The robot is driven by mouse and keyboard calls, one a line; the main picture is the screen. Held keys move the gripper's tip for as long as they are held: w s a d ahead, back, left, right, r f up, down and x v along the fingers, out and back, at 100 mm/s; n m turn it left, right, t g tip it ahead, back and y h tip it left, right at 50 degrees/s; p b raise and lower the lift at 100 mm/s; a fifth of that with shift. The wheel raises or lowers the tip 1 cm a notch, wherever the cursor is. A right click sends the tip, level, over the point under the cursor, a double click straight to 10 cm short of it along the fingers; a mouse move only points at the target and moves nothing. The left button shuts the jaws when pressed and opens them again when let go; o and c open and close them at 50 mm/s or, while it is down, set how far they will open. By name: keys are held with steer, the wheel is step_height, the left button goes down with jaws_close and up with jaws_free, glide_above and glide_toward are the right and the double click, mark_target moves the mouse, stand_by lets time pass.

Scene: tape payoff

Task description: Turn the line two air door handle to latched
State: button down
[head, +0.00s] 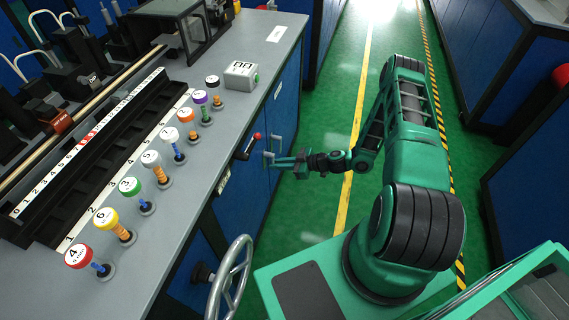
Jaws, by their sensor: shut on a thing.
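The air door handle (248,147) is a dark lever with a red knob on the blue cabinet front, just below the bench edge. It slants, with the knob at its upper right end. My gripper (270,149) reaches it from the right and is shut on it. The fingers and the steep view hide where they grip, and I cannot read the latch position.
A grey handwheel (231,280) juts from the cabinet front nearer me. The grey bench top (190,205) holds a row of numbered coloured knobs (131,186) and a small grey box (241,75). The green aisle floor (325,100) is clear; more blue cabinets (485,65) stand at right.

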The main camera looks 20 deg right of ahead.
steer(key=shift+s+d+f, duration=0.1)
steer(key=shift+d+f, duration=0.1)
steer(key=shift+f, duration=0.05)
steer(key=c, duration=1.8)
jaws_free()
steer(key=shift+o, duration=0.2)
steer(key=shift+a+r, duration=0.1)
steer(key=v, duration=1)
steer(key=shift+d+r, duration=0.2)
steer(key=shift+d, duration=0.1)
steer(key=shift+s+r, duration=0.1)
